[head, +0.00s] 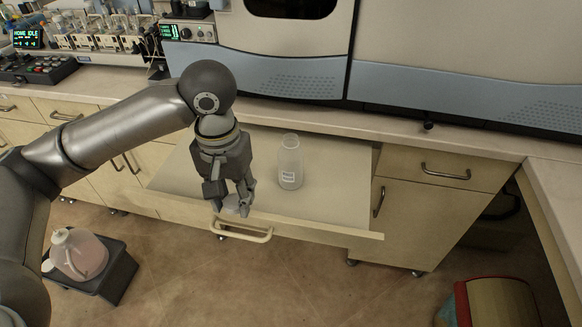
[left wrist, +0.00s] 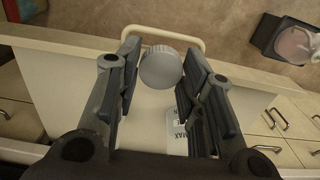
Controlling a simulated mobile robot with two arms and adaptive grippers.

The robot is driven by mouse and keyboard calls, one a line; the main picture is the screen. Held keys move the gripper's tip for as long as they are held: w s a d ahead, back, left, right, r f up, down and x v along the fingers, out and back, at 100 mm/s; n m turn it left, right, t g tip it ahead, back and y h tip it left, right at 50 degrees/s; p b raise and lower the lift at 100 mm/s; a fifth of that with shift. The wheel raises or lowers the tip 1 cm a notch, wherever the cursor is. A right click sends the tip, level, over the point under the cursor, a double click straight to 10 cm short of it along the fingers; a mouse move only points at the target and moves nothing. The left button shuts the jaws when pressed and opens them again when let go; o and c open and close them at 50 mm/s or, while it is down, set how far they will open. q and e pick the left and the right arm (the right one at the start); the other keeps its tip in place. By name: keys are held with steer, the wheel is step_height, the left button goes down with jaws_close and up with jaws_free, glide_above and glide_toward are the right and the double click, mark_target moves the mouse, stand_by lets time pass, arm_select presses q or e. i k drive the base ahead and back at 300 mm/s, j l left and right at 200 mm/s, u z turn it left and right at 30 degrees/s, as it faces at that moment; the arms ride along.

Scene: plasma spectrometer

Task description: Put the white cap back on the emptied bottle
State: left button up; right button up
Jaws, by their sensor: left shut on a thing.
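The clear, empty-looking bottle (head: 290,165) with a small white label stands upright and uncapped on the pull-out shelf (head: 335,205) in the head view. My left gripper (head: 234,204) points down to the left of the bottle, apart from it, near the shelf's front edge. It is shut on the white cap (head: 231,206). In the left wrist view the round ribbed cap (left wrist: 161,67) sits between the two fingertips. The bottle does not show clearly in the left wrist view. My right gripper is not in view.
The shelf has a front handle (head: 242,233) and free room right of the bottle. The spectrometer (head: 285,75) stands on the counter behind. A jug of pinkish liquid (head: 80,255) sits on a dark stool at lower left. A printed label (left wrist: 177,133) shows below the cap.

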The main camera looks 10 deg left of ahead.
mark_target(290, 155)
steer(key=z, duration=1.1)
steer(key=k+j, duration=0.2)
steer(key=j, duration=0.2)
steer(key=k+j, duration=0.25)
steer(key=j, duration=0.15)
steer(key=k+j, duration=0.2)
steer(key=j, duration=0.2)
steer(key=k+j+z, duration=0.1)
steer(key=j, duration=0.3)
steer(key=k+j, duration=0.05)
steer(key=k, duration=0.05)
